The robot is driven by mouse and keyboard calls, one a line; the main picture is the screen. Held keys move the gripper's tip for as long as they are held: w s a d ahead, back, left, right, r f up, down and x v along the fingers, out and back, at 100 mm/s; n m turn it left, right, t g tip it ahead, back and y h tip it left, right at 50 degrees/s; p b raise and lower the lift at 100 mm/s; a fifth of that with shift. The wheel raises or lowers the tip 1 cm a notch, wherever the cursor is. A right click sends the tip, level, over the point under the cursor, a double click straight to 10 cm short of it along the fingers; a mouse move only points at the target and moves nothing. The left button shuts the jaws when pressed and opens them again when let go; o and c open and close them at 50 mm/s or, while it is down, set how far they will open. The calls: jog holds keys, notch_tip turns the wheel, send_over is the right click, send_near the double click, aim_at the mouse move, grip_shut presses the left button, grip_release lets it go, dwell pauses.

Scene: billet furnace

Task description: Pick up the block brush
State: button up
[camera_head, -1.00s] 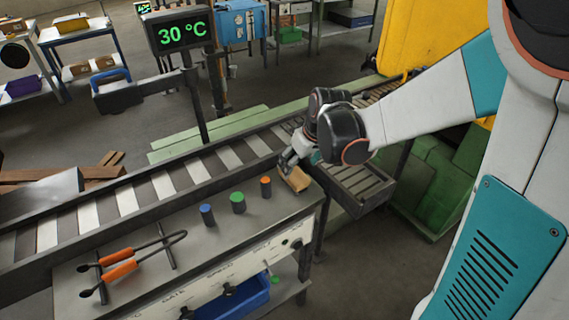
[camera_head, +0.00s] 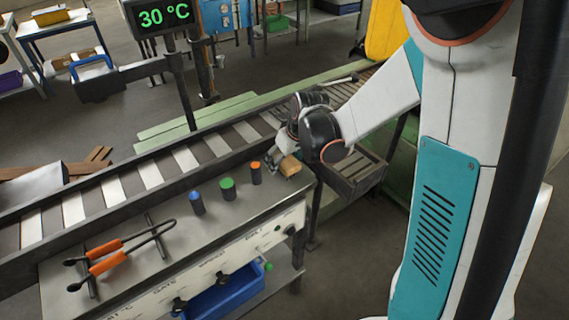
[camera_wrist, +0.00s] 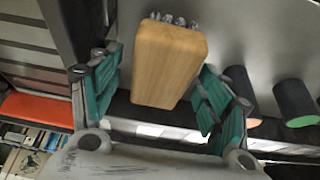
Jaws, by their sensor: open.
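The block brush is a wooden block (camera_head: 290,168) on the right end of the grey control desk. In the wrist view the wooden block (camera_wrist: 166,64) has a row of grey bristle tufts showing at its far edge. My gripper (camera_head: 277,157) is at the block in the head view. In the wrist view my gripper's teal finger pads (camera_wrist: 160,100) are spread open, one on each side of the block, with a gap on both sides. Whether the block touches the desk is hard to tell.
Blue (camera_head: 197,203), green (camera_head: 228,189) and orange (camera_head: 256,172) buttons stand left of the block. Orange-handled tongs (camera_head: 110,256) lie on the desk's left. The roller conveyor (camera_head: 150,175) runs behind; a slatted tray (camera_head: 355,170) sits to the right.

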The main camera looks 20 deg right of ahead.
jog(key=shift+f+b, duration=0.3)
dwell(0.5)
jog(key=c, duration=1.2)
